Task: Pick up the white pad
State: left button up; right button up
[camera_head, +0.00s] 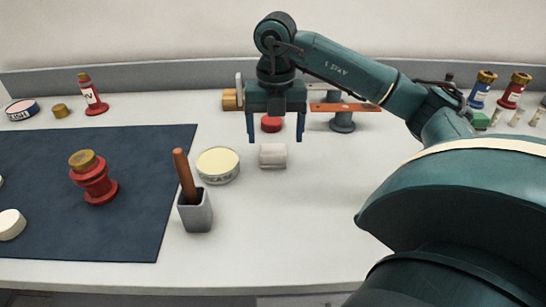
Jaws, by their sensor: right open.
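The white pad (273,155) is a small pale block lying on the white table, right of a round tin. My right gripper (276,139) points down just above and behind the pad in the picture, its two blue fingers apart with nothing between them that I can see held. The fingertips end near the pad's upper edge; I cannot tell the exact height gap. My left gripper is not in view.
A cream-lidded tin (218,165) and a grey cup (195,212) with a brown handle stand left of the pad. A red round piece (271,124) sits behind. A red bushing (93,177) stands on the dark mat (120,235). The table front is clear.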

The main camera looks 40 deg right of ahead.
aim_at(273, 149)
jog(key=shift+w+f, duration=0.15)
jog(key=shift+f, duration=1.2)
jog(key=shift+w+f, duration=0.15)
jog(key=shift+f, duration=1.2)
jog(key=shift+c, duration=0.6)
jog(key=c, duration=0.9)
jog(key=shift+r, duration=0.1)
jog(key=shift+c, duration=0.2)
notch_tip(273, 149, up, 10)
jog(key=shift+p, duration=0.55)
